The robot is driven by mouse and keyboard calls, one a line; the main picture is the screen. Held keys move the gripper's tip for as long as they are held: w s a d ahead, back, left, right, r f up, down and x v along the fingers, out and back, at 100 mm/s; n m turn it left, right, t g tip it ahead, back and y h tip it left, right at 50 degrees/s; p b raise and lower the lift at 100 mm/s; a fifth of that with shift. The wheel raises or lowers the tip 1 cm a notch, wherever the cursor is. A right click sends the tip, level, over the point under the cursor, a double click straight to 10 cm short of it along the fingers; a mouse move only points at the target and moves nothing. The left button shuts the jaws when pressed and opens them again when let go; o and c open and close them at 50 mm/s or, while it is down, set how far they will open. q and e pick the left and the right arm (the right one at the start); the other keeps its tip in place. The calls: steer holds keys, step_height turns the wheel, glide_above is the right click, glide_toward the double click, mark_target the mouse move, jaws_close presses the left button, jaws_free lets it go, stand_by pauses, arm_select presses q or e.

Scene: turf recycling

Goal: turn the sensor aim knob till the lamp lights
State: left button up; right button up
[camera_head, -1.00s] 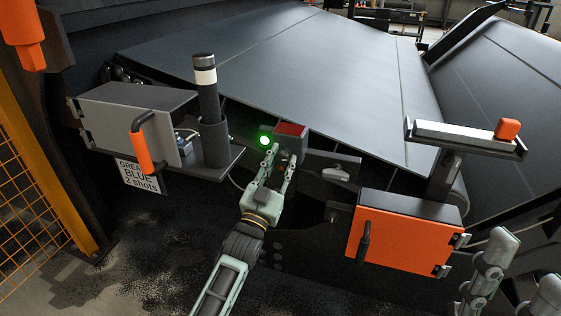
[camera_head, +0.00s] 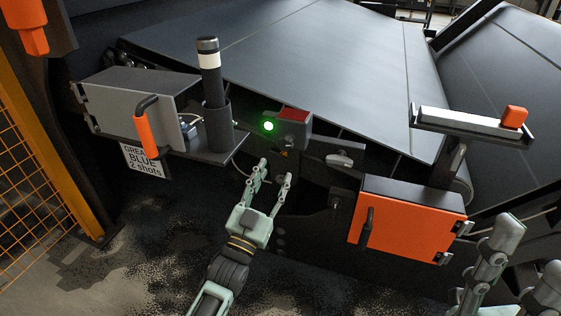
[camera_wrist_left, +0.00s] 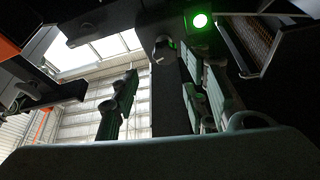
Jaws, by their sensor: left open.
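The lamp (camera_head: 268,126) glows green on the left of a grey sensor box (camera_head: 293,135) with a red top. In the left wrist view the lit lamp (camera_wrist_left: 199,20) shows at the top. My left gripper (camera_head: 272,173) is open and empty, its fingers pointing up towards the sensor box from below, apart from it. In the left wrist view the two fingers (camera_wrist_left: 160,98) stand apart with nothing between them.
A grey box (camera_head: 130,100) with an orange handle and a black cylinder (camera_head: 210,85) with a white band stand at left. An orange-doored box (camera_head: 405,222) is at right, below a shelf with an orange block (camera_head: 514,117). A wide dark belt (camera_head: 330,60) lies behind.

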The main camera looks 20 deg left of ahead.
arm_select(q)
steer(key=v, duration=0.2)
steer(key=shift+s+f, duration=0.15)
steer(key=shift+s, duration=0.15)
